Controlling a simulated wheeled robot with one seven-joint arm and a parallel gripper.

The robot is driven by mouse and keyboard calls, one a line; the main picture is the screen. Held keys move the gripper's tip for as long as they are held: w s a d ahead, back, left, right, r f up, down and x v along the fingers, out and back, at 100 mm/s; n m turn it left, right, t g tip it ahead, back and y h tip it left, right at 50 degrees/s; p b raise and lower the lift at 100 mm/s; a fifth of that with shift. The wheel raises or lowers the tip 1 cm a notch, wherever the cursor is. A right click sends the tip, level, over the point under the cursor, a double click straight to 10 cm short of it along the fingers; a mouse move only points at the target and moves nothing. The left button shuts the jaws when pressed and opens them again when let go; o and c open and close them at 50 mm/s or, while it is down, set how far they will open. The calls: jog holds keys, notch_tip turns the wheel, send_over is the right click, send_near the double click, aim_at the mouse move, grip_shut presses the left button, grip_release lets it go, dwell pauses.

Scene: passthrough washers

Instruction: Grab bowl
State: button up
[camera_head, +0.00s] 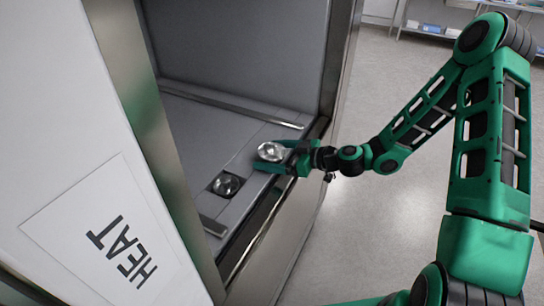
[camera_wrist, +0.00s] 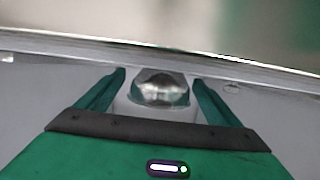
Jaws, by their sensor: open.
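A shiny silver metal bowl (camera_head: 270,151) sits on the grey floor of the washer opening, near its front edge. My gripper (camera_head: 274,156) reaches in from the right with its green fingers around the bowl. In the wrist view the bowl (camera_wrist: 160,88) lies between the two open fingers (camera_wrist: 158,80), with a gap visible on each side. The gripper is open and not closed on it. A second, darker round metal piece (camera_head: 227,184), perhaps another bowl, lies to the left, apart from my gripper.
The washer's metal front sill (camera_head: 262,222) runs below my wrist. A metal rail (camera_head: 240,105) crosses the chamber floor behind the bowl. A white panel (camera_head: 110,235) marked HEAT stands at the left. Open floor (camera_head: 375,225) lies to the right.

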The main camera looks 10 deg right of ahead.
jog(key=c, duration=1.1)
jog(key=shift+r, duration=0.1)
